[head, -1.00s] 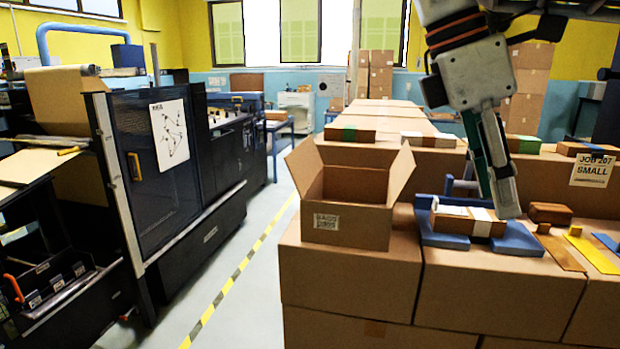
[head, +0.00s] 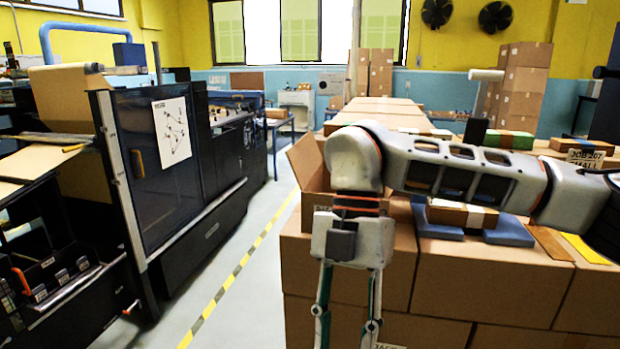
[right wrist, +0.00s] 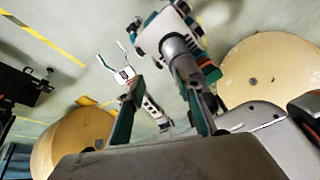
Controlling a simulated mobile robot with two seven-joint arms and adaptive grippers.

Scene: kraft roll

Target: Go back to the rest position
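My right arm reaches across the head view from the right and bends down. My right gripper (head: 346,318) hangs in front of the carton stack, its two fingers apart with nothing between them; the tips run off the lower edge. In the right wrist view its dark green fingers (right wrist: 160,100) are also spread. My left gripper (right wrist: 110,52) shows small in the right wrist view, two thin fingers apart and empty; it is outside the head view. The open carton (head: 309,180) stands behind my right arm, which hides most of it.
A brown bundle (head: 450,214) lies between blue blocks (head: 510,232) on the carton stack (head: 470,285), partly behind my arm. A dark machine (head: 180,190) stands left. The aisle with a striped floor line (head: 228,283) is clear. Large kraft rolls (right wrist: 268,68) show in the wrist view.

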